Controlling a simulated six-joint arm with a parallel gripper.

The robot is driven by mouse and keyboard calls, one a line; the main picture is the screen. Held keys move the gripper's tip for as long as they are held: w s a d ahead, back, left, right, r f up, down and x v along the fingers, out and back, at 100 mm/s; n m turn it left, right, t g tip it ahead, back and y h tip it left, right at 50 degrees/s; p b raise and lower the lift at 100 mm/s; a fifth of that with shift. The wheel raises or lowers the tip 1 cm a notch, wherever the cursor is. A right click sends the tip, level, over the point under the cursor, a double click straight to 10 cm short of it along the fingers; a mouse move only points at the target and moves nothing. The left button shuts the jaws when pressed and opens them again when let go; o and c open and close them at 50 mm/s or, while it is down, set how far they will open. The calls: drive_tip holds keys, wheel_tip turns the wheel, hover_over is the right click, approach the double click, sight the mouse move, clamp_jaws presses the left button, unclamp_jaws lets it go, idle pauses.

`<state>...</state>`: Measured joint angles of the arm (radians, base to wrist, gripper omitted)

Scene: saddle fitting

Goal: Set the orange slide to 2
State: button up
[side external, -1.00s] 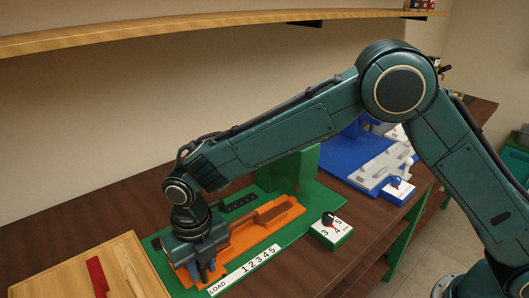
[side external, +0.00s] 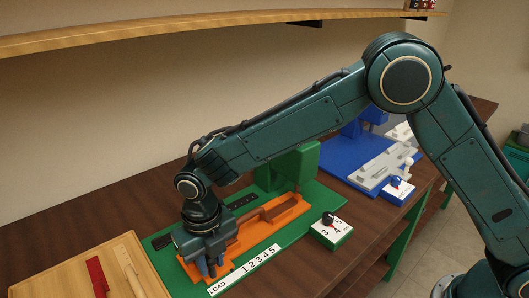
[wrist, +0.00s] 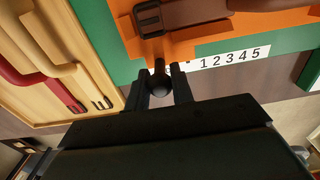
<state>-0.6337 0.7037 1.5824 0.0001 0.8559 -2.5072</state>
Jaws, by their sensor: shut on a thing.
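The orange slide (side external: 250,233) lies on the green base (side external: 322,197), with a brown piece seated along its top. It also shows at the top of the wrist view (wrist: 205,46). A white strip (side external: 246,270) marked LOAD and 1 to 5 runs along the slide's front edge; in the wrist view its digits (wrist: 230,57) lie right of my fingers. My gripper (side external: 212,268) is at the slide's left end. In the wrist view its fingers are shut on a dark round knob (wrist: 158,82) at the slide's edge. LOAD is hidden there, and no pointer is clear.
A wooden tray (side external: 135,262) with a red piece and a pale wooden piece lies to the left. A white-topped dial box (side external: 331,232) stands right of the strip. A blue fixture (side external: 350,160) with grey parts is further right. A shelf (side external: 150,28) runs above.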

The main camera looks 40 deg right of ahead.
drive_tip(key=shift+d, duration=0.1)
drive_tip(key=shift+d, duration=0.6)
drive_tip(key=shift+d, duration=0.55)
drive_tip(key=shift+d, duration=1)
idle(0.3)
